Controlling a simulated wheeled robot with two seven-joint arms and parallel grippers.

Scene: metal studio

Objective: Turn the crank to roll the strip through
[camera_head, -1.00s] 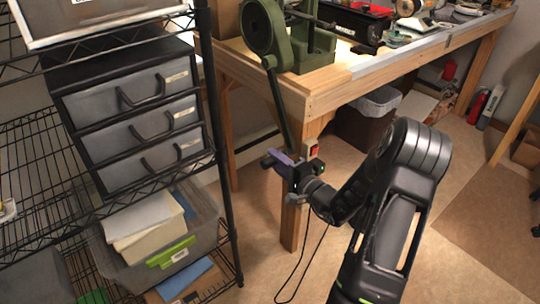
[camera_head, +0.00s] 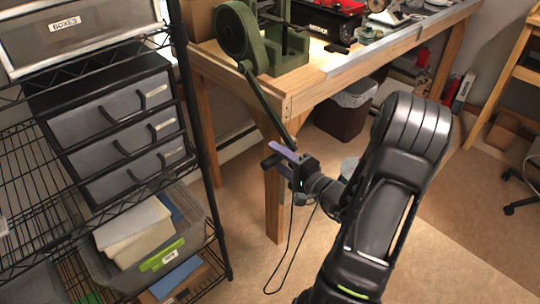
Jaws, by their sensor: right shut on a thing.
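The green rolling mill (camera_head: 262,40) stands on the left corner of the workbench, with a round gear housing on its near left side. Its crank arm (camera_head: 264,101) hangs down from the housing past the bench edge, slanting to the lower right. A dark handle (camera_head: 269,162) is at its lower end. My right gripper (camera_head: 283,156), with purple fingers, is shut on the crank handle in front of the bench leg. The fingers partly hide the handle. I cannot make out the strip. My left gripper is not in view.
The wooden workbench (camera_head: 330,75) runs to the back right with tools on it. A black wire shelf (camera_head: 203,130) with drawers and a bin stands close at left. A waste bin (camera_head: 345,115) is under the bench. A dark cord hangs below my right gripper. Floor at right is open.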

